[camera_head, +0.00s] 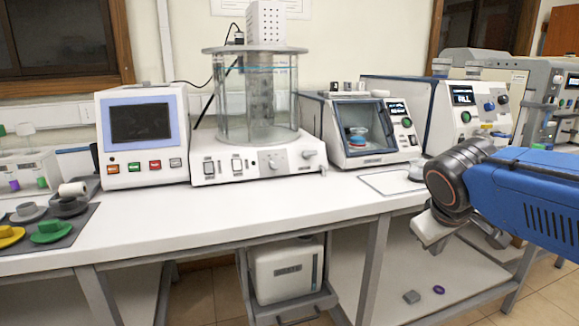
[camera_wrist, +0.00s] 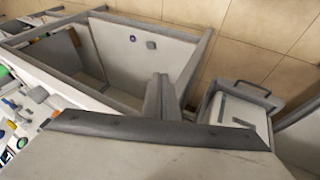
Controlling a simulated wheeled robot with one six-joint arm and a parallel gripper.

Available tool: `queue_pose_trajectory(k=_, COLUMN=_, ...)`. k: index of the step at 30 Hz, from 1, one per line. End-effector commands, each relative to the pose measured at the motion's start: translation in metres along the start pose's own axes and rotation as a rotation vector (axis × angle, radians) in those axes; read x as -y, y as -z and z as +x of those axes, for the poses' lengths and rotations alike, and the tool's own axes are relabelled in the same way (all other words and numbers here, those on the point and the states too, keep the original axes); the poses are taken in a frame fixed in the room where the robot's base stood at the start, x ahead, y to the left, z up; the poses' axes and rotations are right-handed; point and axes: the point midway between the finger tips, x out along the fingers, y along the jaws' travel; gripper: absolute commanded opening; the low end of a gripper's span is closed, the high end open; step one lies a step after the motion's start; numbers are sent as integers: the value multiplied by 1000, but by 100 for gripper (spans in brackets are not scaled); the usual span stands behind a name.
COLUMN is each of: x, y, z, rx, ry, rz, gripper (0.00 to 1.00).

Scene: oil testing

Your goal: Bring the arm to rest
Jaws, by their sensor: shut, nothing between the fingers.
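My blue arm (camera_head: 525,195) reaches in from the right in the head view. Its dark round joint is in front of the bench's right end. My gripper (camera_wrist: 160,78) shows in the wrist view with its two grey fingers together and nothing between them. In the head view its pale body hangs below the joint, and its fingers are hard to make out. It is apart from the instruments on the bench.
The white bench (camera_head: 230,212) carries a screen unit (camera_head: 142,165), a glass bath (camera_head: 232,105) and other testers. A white container (camera_head: 285,272) sits in a low tray, also seen in the wrist view (camera_wrist: 240,108). Small parts lie on the lower shelf. Coloured pieces lie on the left mat.

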Motion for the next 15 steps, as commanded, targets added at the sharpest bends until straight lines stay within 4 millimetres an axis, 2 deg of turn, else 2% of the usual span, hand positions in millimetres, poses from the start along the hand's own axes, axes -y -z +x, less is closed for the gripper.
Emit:
queue_pose_trajectory(k=1, x=7, y=-20, z=2, rx=6, ry=27, rz=38, gripper=0)
queue_pose_trajectory(k=6, x=38, y=-75, z=9, rx=21, ry=126, rz=163, gripper=0)
queue_pose_trajectory(k=12, x=74, y=-123, z=16, rx=29, ry=225, rz=291, gripper=0)
queue_pose_trajectory(k=15, x=87, y=-137, z=19, rx=30, ry=257, rz=333, gripper=0)
